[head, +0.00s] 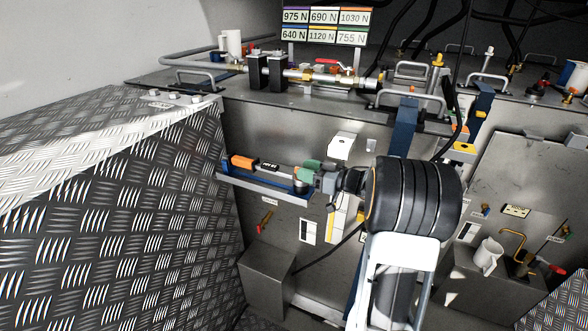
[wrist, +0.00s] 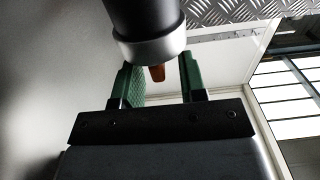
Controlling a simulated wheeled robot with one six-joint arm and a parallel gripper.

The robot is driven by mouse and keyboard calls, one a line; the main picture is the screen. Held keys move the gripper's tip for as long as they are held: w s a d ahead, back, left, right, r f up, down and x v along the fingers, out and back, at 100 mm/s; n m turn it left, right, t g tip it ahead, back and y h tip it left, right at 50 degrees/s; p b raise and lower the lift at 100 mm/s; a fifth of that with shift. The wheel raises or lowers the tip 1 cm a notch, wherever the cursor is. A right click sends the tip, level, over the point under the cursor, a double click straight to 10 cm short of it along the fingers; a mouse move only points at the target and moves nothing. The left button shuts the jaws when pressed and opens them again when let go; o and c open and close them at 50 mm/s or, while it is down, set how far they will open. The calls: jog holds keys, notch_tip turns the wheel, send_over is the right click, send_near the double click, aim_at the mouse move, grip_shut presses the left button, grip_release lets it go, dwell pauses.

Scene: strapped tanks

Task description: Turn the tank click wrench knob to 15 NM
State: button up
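The click wrench (head: 268,166) appears to be the bar with an orange end and a black labelled section, lying along a blue holder (head: 262,181) on the tank front in the head view. Its label is too small to read. My gripper (head: 303,172) has green fingers and is at the right end of the bar. In the wrist view my gripper (wrist: 162,80) has its green fingers apart. A dark cylinder (wrist: 146,20) with a silver ring overlaps their tips, and a small orange tip shows between them. I cannot tell contact or the knob setting.
Blue straps (head: 406,128) run over the tank. Pipes and handles line the tank top, below a number sign board (head: 325,26). Checker plate (head: 110,215) fills the left, and a grey box (head: 267,268) stands below the wrench.

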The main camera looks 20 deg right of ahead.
jog(key=shift+x, duration=1)
jog(key=shift+d, duration=0.1)
grip_shut()
